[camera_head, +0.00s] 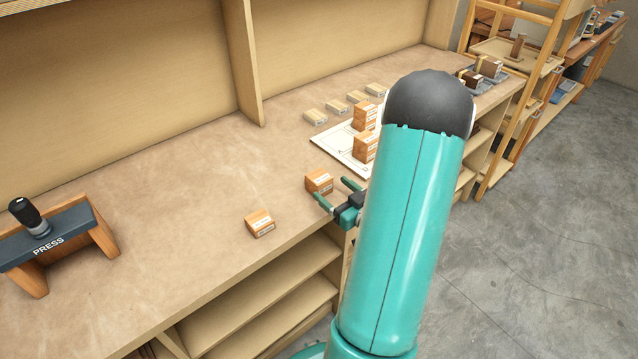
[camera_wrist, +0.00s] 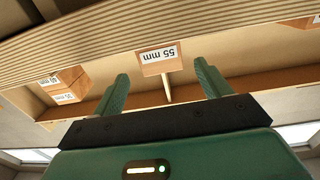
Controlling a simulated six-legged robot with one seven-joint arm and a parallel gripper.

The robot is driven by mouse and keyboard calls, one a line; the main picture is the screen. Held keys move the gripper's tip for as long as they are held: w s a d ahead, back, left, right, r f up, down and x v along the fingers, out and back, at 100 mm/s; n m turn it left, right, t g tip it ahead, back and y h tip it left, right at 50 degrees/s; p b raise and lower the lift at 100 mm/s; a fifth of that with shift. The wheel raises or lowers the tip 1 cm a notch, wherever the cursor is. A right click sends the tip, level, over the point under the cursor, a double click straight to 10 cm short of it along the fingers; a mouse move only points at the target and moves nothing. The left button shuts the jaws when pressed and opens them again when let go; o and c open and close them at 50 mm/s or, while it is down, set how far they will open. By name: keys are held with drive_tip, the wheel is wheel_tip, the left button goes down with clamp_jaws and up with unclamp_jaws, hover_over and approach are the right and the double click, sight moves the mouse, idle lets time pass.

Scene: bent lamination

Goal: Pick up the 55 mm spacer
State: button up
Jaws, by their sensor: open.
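The 55 mm spacer is a small orange-brown wooden block (camera_wrist: 153,65) with a white label, which appears upside down in the wrist view. It shows between and just beyond the two fingertips, and I see no contact. In the head view, a matching block (camera_head: 319,181) sits near the bench's front edge, right before the fingers. My gripper (camera_head: 332,190) is open and empty. In the wrist view its green fingers (camera_wrist: 161,71) stand apart on either side of the spacer. My arm hides part of the bench in the head view.
Another block (camera_head: 260,223) lies nearer on the bench (camera_head: 190,185). A white sheet (camera_head: 337,149) holds two stacked-looking blocks (camera_head: 365,147). Several pale blocks (camera_head: 336,107) line the back. A press (camera_head: 50,245) stands at left. A wooden upright (camera_head: 243,60) divides the back. Bench between press and blocks is clear.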

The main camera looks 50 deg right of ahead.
sight(326, 185)
drive_tip(key=w, duration=0.6)
drive_tip(key=shift+w+d+f, duration=0.2)
drive_tip(key=shift+w+d, duration=0.1)
drive_tip(key=shift+d, duration=0.05)
drive_tip(key=c, duration=1.1)
